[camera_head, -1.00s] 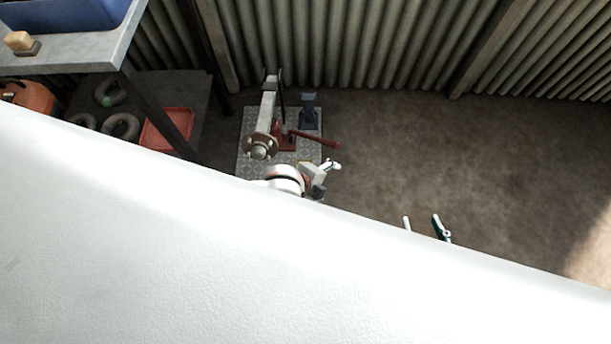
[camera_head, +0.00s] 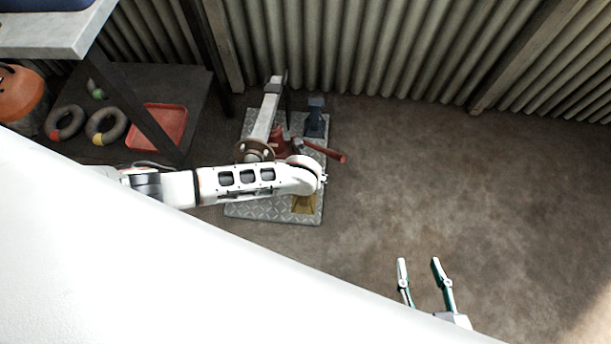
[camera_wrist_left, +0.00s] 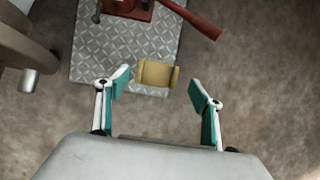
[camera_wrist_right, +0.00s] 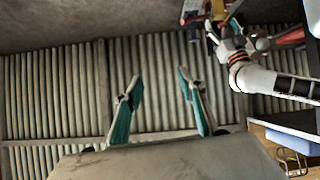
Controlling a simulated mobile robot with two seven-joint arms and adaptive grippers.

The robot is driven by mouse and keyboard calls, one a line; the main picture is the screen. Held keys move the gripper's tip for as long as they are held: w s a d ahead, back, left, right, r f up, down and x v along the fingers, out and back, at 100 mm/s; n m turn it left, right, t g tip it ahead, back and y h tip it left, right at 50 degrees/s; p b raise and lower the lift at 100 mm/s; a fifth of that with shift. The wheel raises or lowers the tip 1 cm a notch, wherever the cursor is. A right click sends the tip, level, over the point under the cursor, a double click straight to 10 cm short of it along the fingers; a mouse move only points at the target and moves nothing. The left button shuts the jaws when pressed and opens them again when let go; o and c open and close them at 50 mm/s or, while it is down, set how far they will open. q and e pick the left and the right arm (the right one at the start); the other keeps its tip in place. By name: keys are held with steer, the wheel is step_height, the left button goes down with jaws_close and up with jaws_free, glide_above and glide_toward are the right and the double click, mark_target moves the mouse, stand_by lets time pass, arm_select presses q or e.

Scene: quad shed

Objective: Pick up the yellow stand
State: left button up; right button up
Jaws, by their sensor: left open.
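The yellow stand (camera_head: 304,204) is on the front right part of the diamond-patterned metal plate (camera_head: 262,211), partly under my left arm in the head view. In the left wrist view the yellow stand (camera_wrist_left: 158,75) shows at the plate's edge, ahead of and between the fingers of my left gripper (camera_wrist_left: 158,88). That gripper is open and empty; I cannot tell its height above the stand. Its fingers are hard to make out in the head view. My right gripper (camera_head: 422,274) is open and empty, over bare floor at the lower right.
On the plate stand a grey post with a brown flange (camera_head: 262,130), a red jack with a red handle (camera_head: 325,152) and a blue stand (camera_head: 316,118). A shelf with a red tray (camera_head: 160,128) is at left. Floor to the right is clear; a corrugated wall (camera_head: 380,50) stands behind.

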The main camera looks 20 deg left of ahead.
arm_select(q)
steer(key=f, duration=0.1)
steer(key=f+b, duration=0.1)
steer(key=f, duration=0.1)
steer(key=shift+a+f, duration=0.2)
steer(key=shift+a, duration=0.15)
steer(key=shift+w+a+f+b, duration=0.1)
steer(key=shift+w+f+b, duration=0.2)
steer(key=shift+w+b, duration=0.25)
steer(key=shift+w+r, duration=0.15)
jaws_close()
arm_select(e)
steer(key=shift+w+a+r+m+t+y, duration=0.2)
steer(key=shift+w+a+r, duration=0.15)
steer(key=shift+a+r, duration=0.25)
steer(key=shift+w+a+r+m+t+y, duration=0.1)
steer(key=shift+w+a+r+t, duration=0.1)
steer(key=shift+w+a+r, duration=0.25)
